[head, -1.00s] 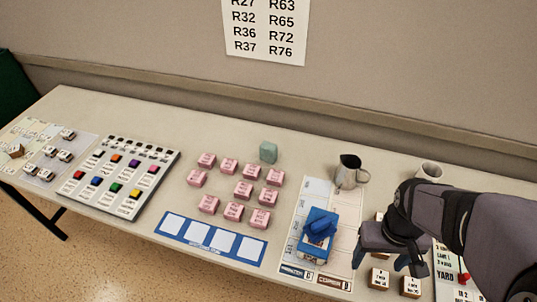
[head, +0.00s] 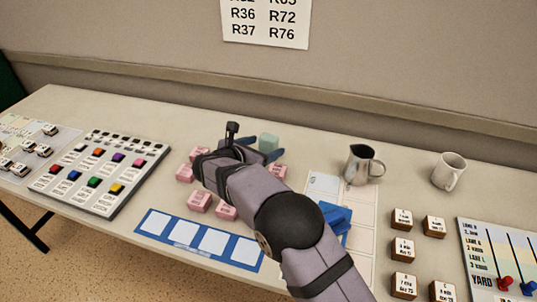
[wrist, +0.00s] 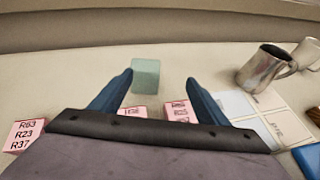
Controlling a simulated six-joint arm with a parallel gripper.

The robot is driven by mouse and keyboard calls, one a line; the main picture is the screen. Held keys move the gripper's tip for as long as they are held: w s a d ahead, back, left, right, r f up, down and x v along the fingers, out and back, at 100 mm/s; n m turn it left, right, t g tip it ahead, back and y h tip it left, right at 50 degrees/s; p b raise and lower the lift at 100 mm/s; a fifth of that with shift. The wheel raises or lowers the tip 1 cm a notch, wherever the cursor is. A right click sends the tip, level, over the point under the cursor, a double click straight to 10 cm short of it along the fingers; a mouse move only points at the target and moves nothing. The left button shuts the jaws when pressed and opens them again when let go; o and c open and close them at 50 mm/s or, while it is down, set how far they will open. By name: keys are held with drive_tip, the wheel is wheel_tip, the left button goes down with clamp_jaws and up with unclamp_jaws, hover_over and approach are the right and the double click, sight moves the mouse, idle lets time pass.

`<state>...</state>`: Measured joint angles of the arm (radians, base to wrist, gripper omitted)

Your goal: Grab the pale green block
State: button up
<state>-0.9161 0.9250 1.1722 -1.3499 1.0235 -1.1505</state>
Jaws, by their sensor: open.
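The pale green block (head: 269,143) stands on the table at the back, behind the pink blocks. In the wrist view the pale green block (wrist: 146,75) is ahead of the fingertips, nearer the left finger and apart from the right one. My gripper (head: 252,143) is open and empty, just to the left of and in front of the block in the head view. In the wrist view the two blue-grey fingers of my gripper (wrist: 158,80) are spread apart. I cannot tell whether the left finger touches the block.
Several pink labelled blocks (head: 200,201) lie around and under my arm. A metal jug (head: 363,165) and a white mug (head: 449,171) stand to the right. A button panel (head: 101,172) is at left. The wall is close behind the table.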

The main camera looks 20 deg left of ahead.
sight(267, 139)
drive_tip(key=shift+s+a+n+t, duration=0.1)
drive_tip(key=shift+a+n+t, duration=0.35)
drive_tip(key=shift+a, duration=0.7)
drive_tip(key=shift+a+f+p+x, duration=0.15)
drive_tip(key=shift+p+x, duration=0.35)
drive_tip(key=shift+x, duration=1.3)
drive_tip(key=shift+a+f+p+x, duration=0.15)
drive_tip(key=shift+p+x, duration=0.3)
drive_tip(key=shift+x, duration=1.4)
drive_tip(key=shift+r, duration=0.1)
drive_tip(key=c, duration=1.3)
drive_tip(key=shift+r, duration=0.1)
drive_tip(key=shift+c, duration=0.8)
drive_tip(key=shift+r, duration=0.1)
